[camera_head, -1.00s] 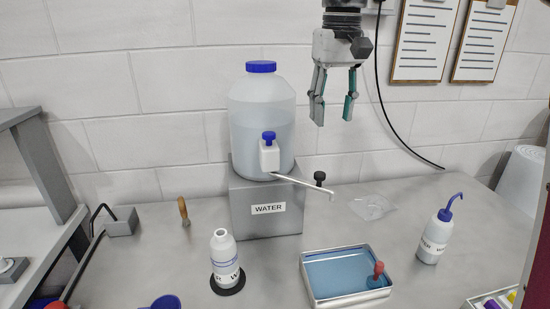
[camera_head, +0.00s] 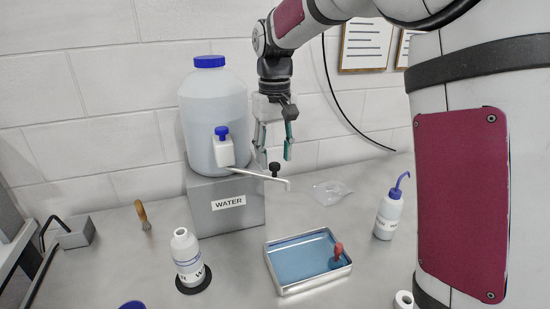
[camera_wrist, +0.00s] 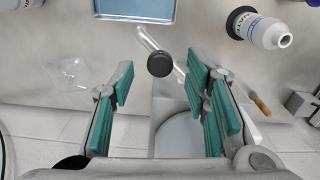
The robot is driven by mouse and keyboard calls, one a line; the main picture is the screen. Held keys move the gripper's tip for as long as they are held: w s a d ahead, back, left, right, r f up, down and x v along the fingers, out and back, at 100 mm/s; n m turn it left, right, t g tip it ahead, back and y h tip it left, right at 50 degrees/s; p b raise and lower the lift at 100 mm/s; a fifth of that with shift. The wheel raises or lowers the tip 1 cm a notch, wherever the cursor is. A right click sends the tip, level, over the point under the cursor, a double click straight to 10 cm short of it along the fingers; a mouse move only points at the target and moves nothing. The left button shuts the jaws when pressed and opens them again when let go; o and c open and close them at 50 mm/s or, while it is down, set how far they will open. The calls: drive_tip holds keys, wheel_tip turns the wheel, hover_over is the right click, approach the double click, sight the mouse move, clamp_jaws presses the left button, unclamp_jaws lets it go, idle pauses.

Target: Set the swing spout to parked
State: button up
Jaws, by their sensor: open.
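The swing spout (camera_head: 258,178) is a thin pale tube. It runs from the white tap (camera_head: 223,150) low on the water jug (camera_head: 212,110) out to the right, with its bent tip behind the tray. A black knob (camera_head: 275,167) stands near the tube's outer part; it also shows in the wrist view (camera_wrist: 160,64), beside the spout (camera_wrist: 148,38). My gripper (camera_head: 275,156) points down just above the knob, fingers open and empty. In the wrist view, my gripper (camera_wrist: 160,80) has its teal pads on either side of the knob, with gaps. Contact is not visible.
A metal tray of blue liquid (camera_head: 272,272) with a red-handled item (camera_head: 337,252) lies in front. A white bottle (camera_head: 187,255) stands left on a black disc, a wash bottle (camera_head: 388,214) right. A grey block (camera_head: 240,205) labelled WATER bears the jug.

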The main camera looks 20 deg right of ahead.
drive_tip(key=shift+f, duration=1)
clamp_jaws()
